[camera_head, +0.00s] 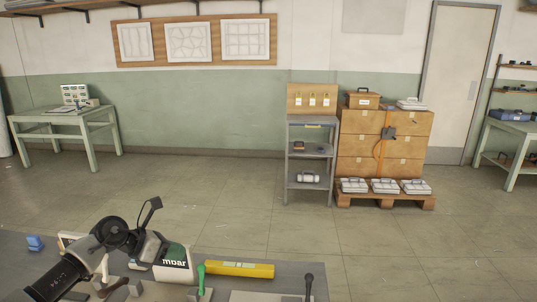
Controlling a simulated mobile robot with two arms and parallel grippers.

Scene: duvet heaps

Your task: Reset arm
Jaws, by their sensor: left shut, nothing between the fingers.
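My left arm comes in from the lower left over the grey workbench (300,269). Its dark left gripper (150,249) is raised above the bench, shut and empty. Its fingertips do not show clearly. A white and dark green box with "moar"-like lettering (174,263) stands just right of the gripper and is partly covered by it. My right gripper is not in view.
A yellow bar (240,269), a green-handled item (201,277) and a small blue object (35,243) lie on the bench. Beyond open floor stand a green table (58,116), a grey shelf (308,157) and cartons (365,157) on a pallet.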

